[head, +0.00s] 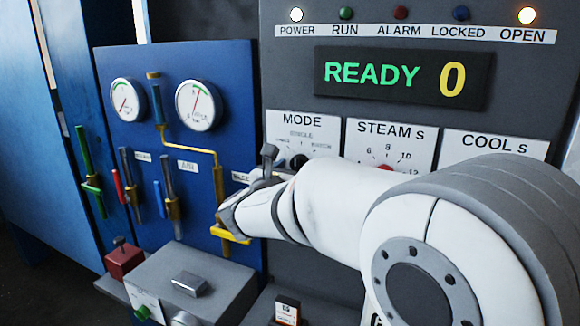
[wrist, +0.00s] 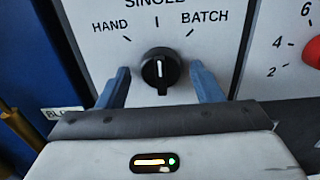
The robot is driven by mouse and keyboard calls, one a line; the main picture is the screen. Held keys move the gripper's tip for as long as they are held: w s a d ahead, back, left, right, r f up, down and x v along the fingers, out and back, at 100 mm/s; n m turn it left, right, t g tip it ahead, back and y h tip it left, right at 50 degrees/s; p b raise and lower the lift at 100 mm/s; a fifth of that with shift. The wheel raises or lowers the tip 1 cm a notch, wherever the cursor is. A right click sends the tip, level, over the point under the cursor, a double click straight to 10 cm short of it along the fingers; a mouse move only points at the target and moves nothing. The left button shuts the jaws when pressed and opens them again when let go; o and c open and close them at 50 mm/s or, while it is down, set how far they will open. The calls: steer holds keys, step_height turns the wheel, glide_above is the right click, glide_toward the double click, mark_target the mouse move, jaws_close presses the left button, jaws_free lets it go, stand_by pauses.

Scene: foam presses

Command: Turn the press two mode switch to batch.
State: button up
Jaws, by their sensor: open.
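The mode switch is a round black knob with a white pointer line. In the wrist view the knob (wrist: 160,71) sits on a white plate (wrist: 110,55) marked HAND at left, SINGLE at top and BATCH at right. Its line points about straight up, toward SINGLE. My gripper (wrist: 161,82) is open, with one blue finger on each side of the knob and visible gaps between. In the head view my gripper (head: 272,165) is at the MODE plate (head: 303,130), and my arm hides the plate's lower part; the knob (head: 299,161) shows only partly.
The STEAM S dial with a red knob (wrist: 312,50) is right of the mode plate. A display (head: 403,77) reads READY 0. The POWER (head: 296,14) and OPEN (head: 526,15) lamps are lit. At left, a blue panel carries gauges (head: 198,105) and coloured valve levers; a grey box (head: 190,285) stands below.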

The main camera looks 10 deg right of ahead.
steer(key=c, duration=0.9)
steer(key=shift+a, duration=0.1)
steer(key=shift+c, duration=0.3)
